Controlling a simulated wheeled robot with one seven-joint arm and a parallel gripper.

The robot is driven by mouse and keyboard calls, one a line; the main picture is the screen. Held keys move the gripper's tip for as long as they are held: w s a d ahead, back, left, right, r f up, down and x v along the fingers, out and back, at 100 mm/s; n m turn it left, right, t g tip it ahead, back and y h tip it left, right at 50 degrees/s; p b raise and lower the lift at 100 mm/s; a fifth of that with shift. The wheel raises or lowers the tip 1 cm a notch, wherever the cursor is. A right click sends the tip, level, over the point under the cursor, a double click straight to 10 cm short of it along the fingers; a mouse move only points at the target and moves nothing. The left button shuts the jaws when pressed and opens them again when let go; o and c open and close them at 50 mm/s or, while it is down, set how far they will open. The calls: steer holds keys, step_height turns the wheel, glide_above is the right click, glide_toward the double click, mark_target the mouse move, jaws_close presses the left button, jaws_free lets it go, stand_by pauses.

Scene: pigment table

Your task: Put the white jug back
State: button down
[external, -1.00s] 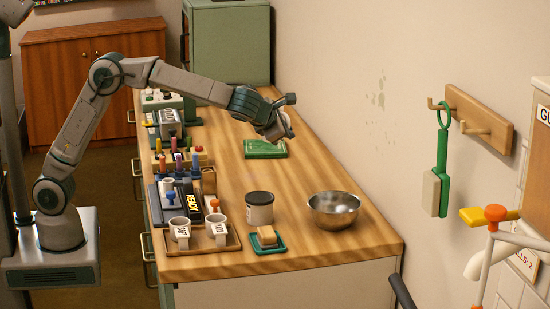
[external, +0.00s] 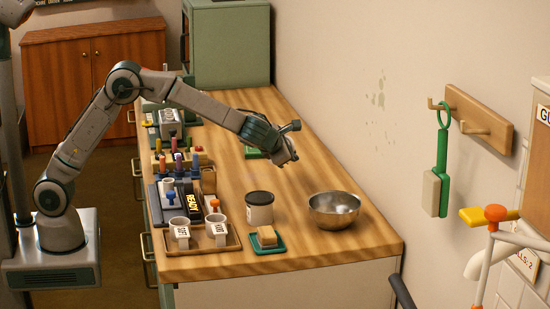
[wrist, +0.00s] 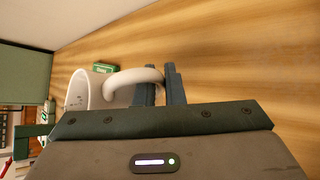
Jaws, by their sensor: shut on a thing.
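The white jug (wrist: 82,92) shows in the wrist view, tilted, with its open mouth to the left and its curved handle to the right. My gripper (wrist: 160,84) is shut on the jug's handle. The jug is mostly hidden behind my gripper there. I cannot tell the exact height of the jug above the wood.
The wooden table (external: 300,235) has clear wood around my gripper. A steel bowl (external: 334,210) and a dark-lidded tub (external: 260,208) stand nearer the front. A sponge on a green dish (external: 267,240) and a tray with two labelled cups (external: 200,247) sit at the front edge.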

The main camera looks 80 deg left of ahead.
steer(key=a, duration=0.1)
steer(key=w+a+f, duration=0.2)
steer(key=shift+a+f, duration=0.25)
steer(key=shift+a, duration=0.05)
steer(key=shift+f+b, duration=0.35)
steer(key=shift+f, duration=1.55)
steer(key=shift+f, duration=0.1)
steer(key=c, duration=1.5)
jaws_free()
steer(key=shift+s, duration=0.1)
